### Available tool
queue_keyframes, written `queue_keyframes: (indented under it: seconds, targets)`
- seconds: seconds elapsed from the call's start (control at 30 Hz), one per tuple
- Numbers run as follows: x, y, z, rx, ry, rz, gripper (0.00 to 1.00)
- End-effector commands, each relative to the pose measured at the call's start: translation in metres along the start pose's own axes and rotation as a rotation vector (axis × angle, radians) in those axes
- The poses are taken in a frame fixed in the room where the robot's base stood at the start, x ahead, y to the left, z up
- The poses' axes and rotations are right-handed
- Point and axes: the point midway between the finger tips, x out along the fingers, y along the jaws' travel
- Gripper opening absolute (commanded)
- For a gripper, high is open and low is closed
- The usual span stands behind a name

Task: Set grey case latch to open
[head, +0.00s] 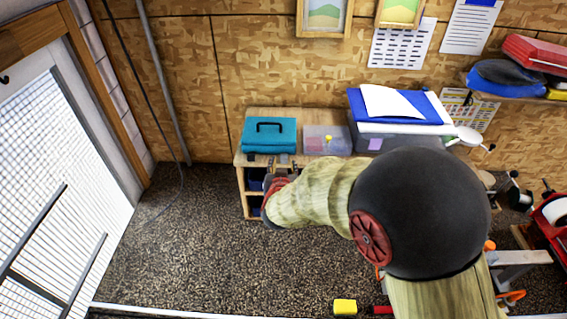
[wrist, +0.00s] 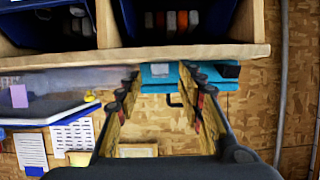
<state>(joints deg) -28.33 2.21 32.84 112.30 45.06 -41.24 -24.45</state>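A teal case (head: 268,133) with a black handle stands on the left end of the wooden bench. In the wrist view, upside down, the teal case (wrist: 182,92) has a grey latch (wrist: 160,70) and a darker latch (wrist: 229,70) on its front edge. The grey latch appears between my fingertips in the picture; I cannot tell its setting or whether I touch it. My gripper (head: 281,168) is in front of the bench edge, near the case front. In the wrist view my gripper (wrist: 164,88) has its fingers apart with nothing held.
A clear box (head: 327,140) stands right of the teal case. A grey bin with a blue lid (head: 420,108) and white paper stands farther right. The wooden bench edge (wrist: 130,57) and blue shelf bins (wrist: 48,28) are close to my gripper. The floor at left is clear.

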Motion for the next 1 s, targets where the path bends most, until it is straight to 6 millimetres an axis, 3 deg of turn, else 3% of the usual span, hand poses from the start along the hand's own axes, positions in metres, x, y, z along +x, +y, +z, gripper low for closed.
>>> queue_keyframes:
  seconds: [0.2,0.53,1.0]
  targets:
    - [0.020,0.000,0.000,0.000,-0.001,0.000,0.38]
    - [0.024,0.000,0.000,0.000,-0.001,-0.001,0.38]
    - [0.023,0.000,0.000,0.000,-0.001,-0.001,0.11]
